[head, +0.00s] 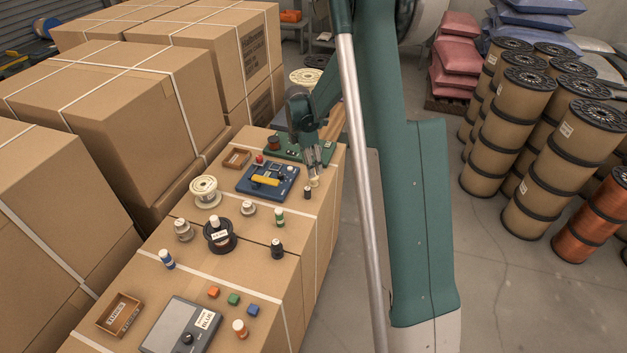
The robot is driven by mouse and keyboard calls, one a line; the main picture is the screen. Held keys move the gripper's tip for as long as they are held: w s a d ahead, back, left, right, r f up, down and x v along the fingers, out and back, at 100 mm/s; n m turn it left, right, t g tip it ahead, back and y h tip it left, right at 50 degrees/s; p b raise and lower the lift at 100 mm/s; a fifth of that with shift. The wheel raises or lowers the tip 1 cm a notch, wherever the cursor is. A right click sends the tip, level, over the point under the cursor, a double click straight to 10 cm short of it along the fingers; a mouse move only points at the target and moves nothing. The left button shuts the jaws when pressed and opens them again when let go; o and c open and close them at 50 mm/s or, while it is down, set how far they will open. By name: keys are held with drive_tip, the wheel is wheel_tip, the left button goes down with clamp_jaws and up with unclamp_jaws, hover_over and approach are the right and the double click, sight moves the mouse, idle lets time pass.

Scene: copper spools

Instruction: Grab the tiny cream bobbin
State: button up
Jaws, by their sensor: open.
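My gripper (314,178) is open and points down near the right edge of the carton top. Something pale shows at its fingertips; I cannot tell whether it is a tiny cream bobbin or part of the fingers. A tiny dark spool (307,193) stands just below and left of the fingertips in the picture. A larger cream spool (205,191) stands farther left, and a small pale spool (249,208) stands between it and the gripper.
A blue device with a yellow handle (268,181) and a green board (290,150) lie near my gripper. A black spool (219,236), a green-banded bobbin (280,217), a dark bobbin (277,249) and a grey box (182,328) stand nearer. Tall cartons (120,100) line the left.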

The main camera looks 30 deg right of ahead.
sight(314, 180)
drive_tip(key=shift+f, duration=0.2)
drive_tip(key=shift+d+f, duration=0.2)
drive_tip(key=shift+f, duration=0.95)
drive_tip(key=shift+f, duration=0.15)
drive_tip(key=shift+d+f+b, duration=0.25)
drive_tip(key=shift+f+b, duration=0.05)
drive_tip(key=shift+f, duration=0.9)
drive_tip(key=shift+d+f+b, duration=0.25)
drive_tip(key=shift+f+b, duration=0.05)
drive_tip(key=shift+f, duration=0.9)
drive_tip(key=c, duration=1)
